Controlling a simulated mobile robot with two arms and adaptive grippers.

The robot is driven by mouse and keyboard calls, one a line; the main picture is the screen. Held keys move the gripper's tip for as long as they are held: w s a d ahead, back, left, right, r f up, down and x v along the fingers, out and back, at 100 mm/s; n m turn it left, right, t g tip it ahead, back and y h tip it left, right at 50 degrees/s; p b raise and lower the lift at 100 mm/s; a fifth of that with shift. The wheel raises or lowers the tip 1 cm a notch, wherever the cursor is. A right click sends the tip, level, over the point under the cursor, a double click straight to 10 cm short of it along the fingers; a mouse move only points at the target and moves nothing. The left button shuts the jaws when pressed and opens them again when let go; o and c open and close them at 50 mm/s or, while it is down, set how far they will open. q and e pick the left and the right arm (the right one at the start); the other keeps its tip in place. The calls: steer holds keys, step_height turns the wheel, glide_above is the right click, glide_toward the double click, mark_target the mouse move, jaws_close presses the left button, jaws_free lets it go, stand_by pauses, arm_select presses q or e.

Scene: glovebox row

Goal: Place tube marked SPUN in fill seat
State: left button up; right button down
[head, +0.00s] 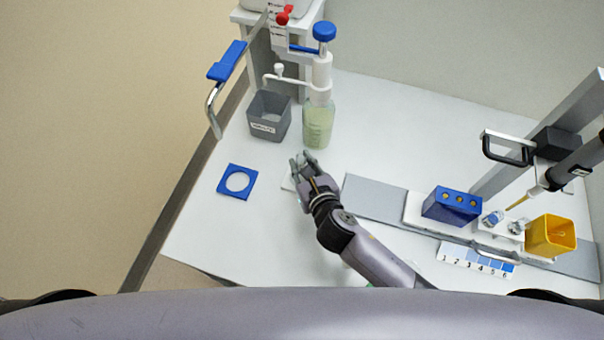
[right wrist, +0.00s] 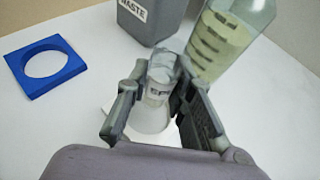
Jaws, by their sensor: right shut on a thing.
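My right gripper (head: 302,161) is shut on a small clear tube (right wrist: 161,72). The tube has a white label whose visible letters start with "SP"; the rest is hidden by a finger. The tube shows between the fingertips of my right gripper (right wrist: 160,68) in the right wrist view. Directly below it in that view is a white rounded piece (right wrist: 148,122) on a pale base; I cannot tell if the tube touches it. In the head view the tube is too small to make out clearly. My left gripper is not in view.
A grey waste bin (head: 269,117) and a dispenser bottle (head: 318,126) with greenish liquid stand just beyond the gripper. A blue ring plate (head: 237,182) lies at left. A blue block (head: 451,206), yellow cup (head: 550,236) and numbered strip (head: 476,261) are at right.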

step_height(320, 180, down, 4)
steer(key=shift+f+b, duration=0.15)
steer(key=shift+b, duration=0.45)
steer(key=shift+f, duration=0.15)
steer(key=shift+f, duration=0.15)
steer(key=c, duration=1.7)
jaws_free()
steer(key=shift+r, duration=0.2)
steer(key=v, duration=1.2)
steer(key=shift+f, duration=0.1)
